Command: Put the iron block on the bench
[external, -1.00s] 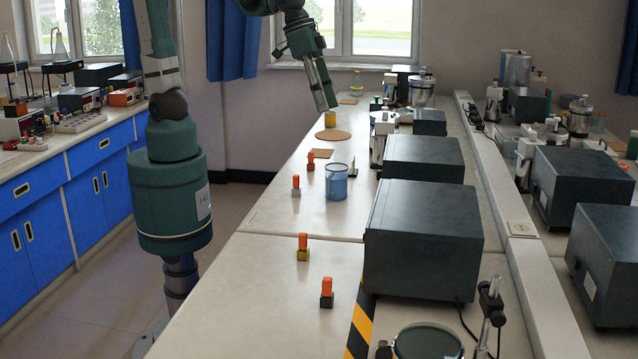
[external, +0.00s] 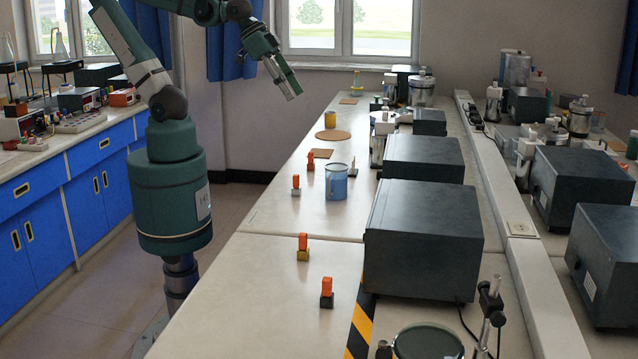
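Several small blocks with orange tops stand apart on the pale bench (external: 262,292). The nearest has a dark base (external: 327,301) and looks most like iron, though its material is not certain. Behind it is one with a yellowish base (external: 303,255). Farther back are one with a pale grey base (external: 296,191) and one with a reddish base (external: 311,166).
A blue beaker (external: 336,184) stands mid-bench. Dark box-shaped instruments (external: 425,235) line the bench's right side. A striped strip (external: 360,325) marks the front. The bench's left front is clear.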

